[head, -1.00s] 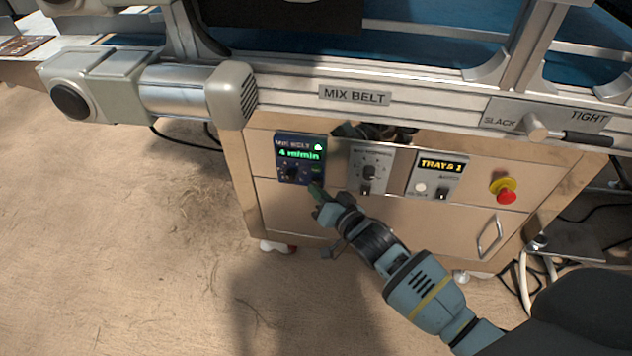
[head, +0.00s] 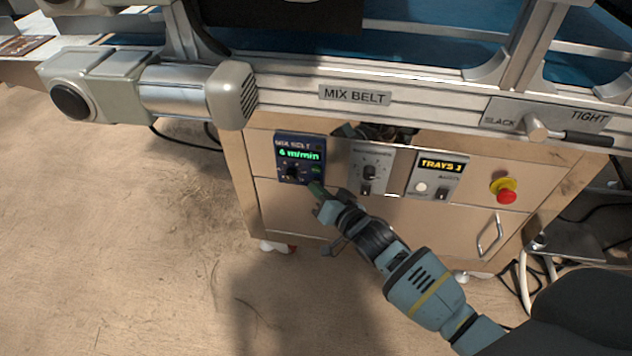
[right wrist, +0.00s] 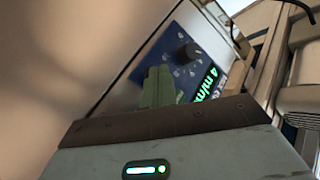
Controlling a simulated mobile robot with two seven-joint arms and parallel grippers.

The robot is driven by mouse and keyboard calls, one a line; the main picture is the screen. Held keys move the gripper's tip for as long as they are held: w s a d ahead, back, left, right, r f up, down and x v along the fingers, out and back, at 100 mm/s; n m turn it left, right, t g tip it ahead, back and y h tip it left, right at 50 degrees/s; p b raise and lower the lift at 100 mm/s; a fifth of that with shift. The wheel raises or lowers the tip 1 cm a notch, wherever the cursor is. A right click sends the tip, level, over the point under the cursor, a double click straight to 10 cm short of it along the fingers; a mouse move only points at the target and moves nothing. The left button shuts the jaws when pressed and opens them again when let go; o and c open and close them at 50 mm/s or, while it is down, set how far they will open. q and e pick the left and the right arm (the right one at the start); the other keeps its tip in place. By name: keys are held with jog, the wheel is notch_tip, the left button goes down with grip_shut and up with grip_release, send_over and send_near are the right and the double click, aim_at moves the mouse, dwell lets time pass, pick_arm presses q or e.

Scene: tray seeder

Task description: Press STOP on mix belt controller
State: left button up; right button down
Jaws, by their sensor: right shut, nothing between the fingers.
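The mix belt controller (head: 283,152) is a dark blue panel with a green display and a black knob (head: 291,172), at the left of the metal cabinet front. Its display reads MIX BELT and what looks like 4 m/min. A small green button (head: 316,169) shows at its lower right. My right gripper (head: 316,188) is shut and empty, its green fingertips at the panel's lower right corner. The right wrist view shows the fingers (right wrist: 160,86) in front of the blue panel (right wrist: 185,68). They hide part of it, and no STOP button is visible. I cannot tell whether they touch. My left gripper is out of view.
Right of the controller are a grey knob panel (head: 383,160), a TRAYS panel (head: 452,177) and a red emergency button (head: 507,196) on yellow. The conveyor rail with the MIX BELT plate (head: 355,96) runs above. Open floor (head: 120,260) lies left of the cabinet.

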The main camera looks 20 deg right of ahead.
jog(key=shift+s, duration=0.1)
jog(key=shift+s+a+p, duration=0.4)
jog(key=shift+s+p, duration=0.05)
jog(key=shift+s, duration=0.1)
jog(key=s+a+p, duration=0.1)
jog(key=s, duration=0.1)
jog(key=s+a+p, duration=0.1)
jog(key=s, duration=0.1)
jog(key=shift+a, duration=0.4)
dwell(0.7)
